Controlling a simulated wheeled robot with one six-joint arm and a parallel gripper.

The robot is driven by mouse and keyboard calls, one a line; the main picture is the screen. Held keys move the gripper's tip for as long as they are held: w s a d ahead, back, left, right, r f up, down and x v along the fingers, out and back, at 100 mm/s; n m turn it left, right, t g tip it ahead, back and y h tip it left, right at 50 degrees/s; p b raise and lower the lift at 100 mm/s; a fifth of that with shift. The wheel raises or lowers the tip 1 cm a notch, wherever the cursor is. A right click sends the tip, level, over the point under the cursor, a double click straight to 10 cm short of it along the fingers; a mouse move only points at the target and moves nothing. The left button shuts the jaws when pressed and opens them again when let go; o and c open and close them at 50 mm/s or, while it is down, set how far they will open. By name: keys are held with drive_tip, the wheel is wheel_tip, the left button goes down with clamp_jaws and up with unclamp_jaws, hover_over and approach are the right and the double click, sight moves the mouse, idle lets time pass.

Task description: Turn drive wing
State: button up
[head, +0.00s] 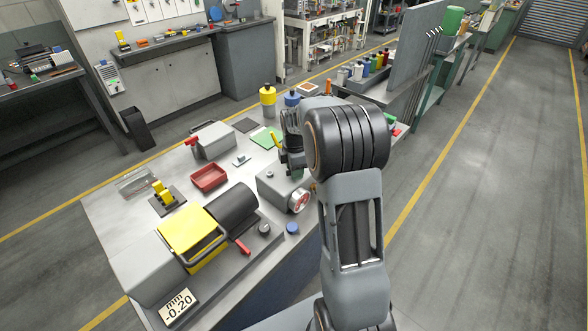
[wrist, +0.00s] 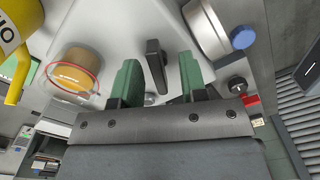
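The drive wing (wrist: 155,62), a dark flat bar, stands on the pale grey top of a housing in the wrist view. My gripper (wrist: 158,66) is open, with its green fingers on either side of the wing and a gap on both sides. No contact with the wing is visible. In the head view my gripper (head: 292,160) is above a grey box-shaped pump unit (head: 272,187) with a round gauge on its front. My arm hides part of it there, and I cannot make out the wing in that view.
In the wrist view an amber round part (wrist: 78,70) with a red ring lies left, and a metal-rimmed round part (wrist: 207,28) and blue cap (wrist: 242,38) lie right. In the head view a red tray (head: 209,178) and yellow-and-black machine (head: 190,236) stand left on the bench.

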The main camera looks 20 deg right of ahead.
drive_tip(key=shift+r, duration=0.25)
drive_tip(key=shift+r+p, duration=0.7)
drive_tip(key=shift+r, duration=0.1)
drive_tip(key=shift+r, duration=0.15)
drive_tip(key=shift+r+p, duration=2.2)
drive_tip(key=shift+r, duration=0.7)
drive_tip(key=shift+c, duration=0.3)
